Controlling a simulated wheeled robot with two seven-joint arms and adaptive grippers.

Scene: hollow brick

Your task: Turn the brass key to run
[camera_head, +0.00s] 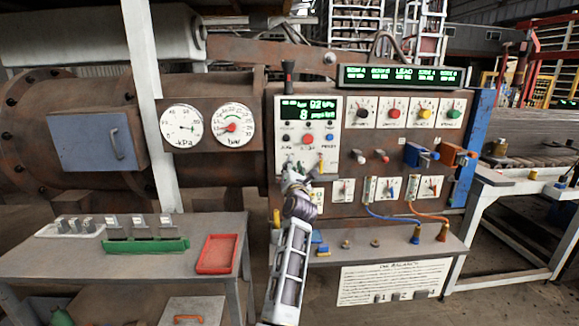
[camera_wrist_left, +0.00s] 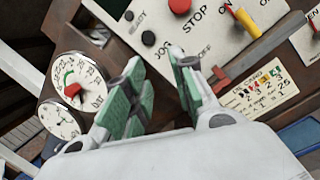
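The white control panel (camera_head: 309,108) carries a red stop button (camera_head: 307,139), which also shows in the left wrist view (camera_wrist_left: 179,6). A yellow, brass-coloured upright piece (camera_head: 321,163) sits low on the panel and looks like the key. In the left wrist view a yellow piece (camera_wrist_left: 243,19) sits near the ON label. My left gripper (camera_head: 291,172) is just below and left of it in the head view. In the left wrist view its green-padded fingers (camera_wrist_left: 155,66) are apart with nothing between them, pointing at the panel near JOG. My right gripper is not seen.
Two round gauges (camera_head: 207,126) are left of the panel, and knobs (camera_head: 405,113) and coloured plugs (camera_head: 417,154) are to its right. A grey table (camera_head: 130,265) with a red tray (camera_head: 217,254) stands at left.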

